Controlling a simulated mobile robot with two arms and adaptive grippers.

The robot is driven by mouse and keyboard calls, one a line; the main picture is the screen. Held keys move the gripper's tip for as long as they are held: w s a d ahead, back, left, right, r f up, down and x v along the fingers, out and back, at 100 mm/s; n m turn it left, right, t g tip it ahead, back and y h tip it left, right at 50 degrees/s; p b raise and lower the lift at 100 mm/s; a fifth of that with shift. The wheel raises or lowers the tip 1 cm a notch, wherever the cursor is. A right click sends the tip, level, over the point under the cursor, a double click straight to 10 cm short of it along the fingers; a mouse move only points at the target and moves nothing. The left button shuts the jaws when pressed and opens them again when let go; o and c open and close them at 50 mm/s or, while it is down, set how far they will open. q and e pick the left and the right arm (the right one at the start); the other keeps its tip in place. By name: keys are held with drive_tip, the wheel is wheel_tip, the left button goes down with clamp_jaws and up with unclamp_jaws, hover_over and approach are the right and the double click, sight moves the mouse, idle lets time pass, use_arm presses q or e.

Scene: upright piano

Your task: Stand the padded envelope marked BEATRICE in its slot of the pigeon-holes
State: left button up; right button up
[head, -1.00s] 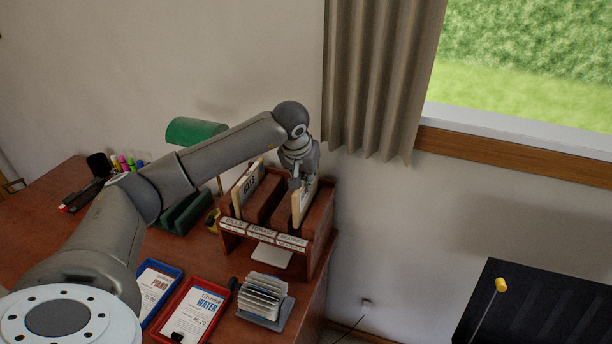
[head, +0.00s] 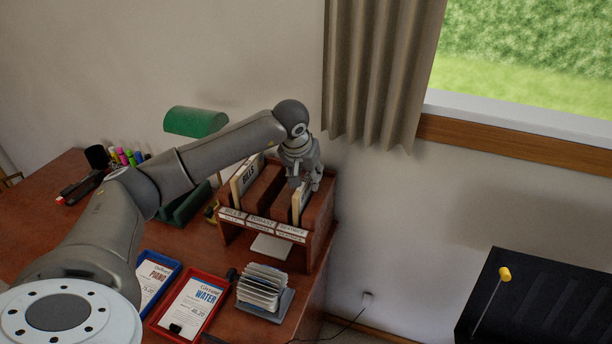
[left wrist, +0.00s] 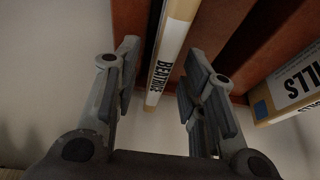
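The padded envelope marked BEATRICE (head: 298,206) stands upright in the right-hand slot of the wooden pigeon-holes (head: 322,215). Its cream and yellow edge with the dark BEATRICE lettering shows in the left wrist view (left wrist: 172,50). My left gripper (head: 306,181) is above and at this envelope. In the left wrist view its two fingers (left wrist: 160,68) are spread, one on either side of the envelope, with gaps visible between. The envelope's lower part is hidden inside the slot. My right gripper is in neither view.
A BILLS envelope (head: 245,178) stands in the left slot; the middle slot looks empty. A green lamp (head: 195,121), a red tray (head: 160,325), a blue tray (head: 177,270) and a card file (head: 264,287) share the desk. The wall is close behind.

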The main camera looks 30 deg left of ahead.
use_arm(q)
drive_tip(key=v, duration=1.2)
drive_tip(key=shift+f, duration=0.1)
idle(0.4)
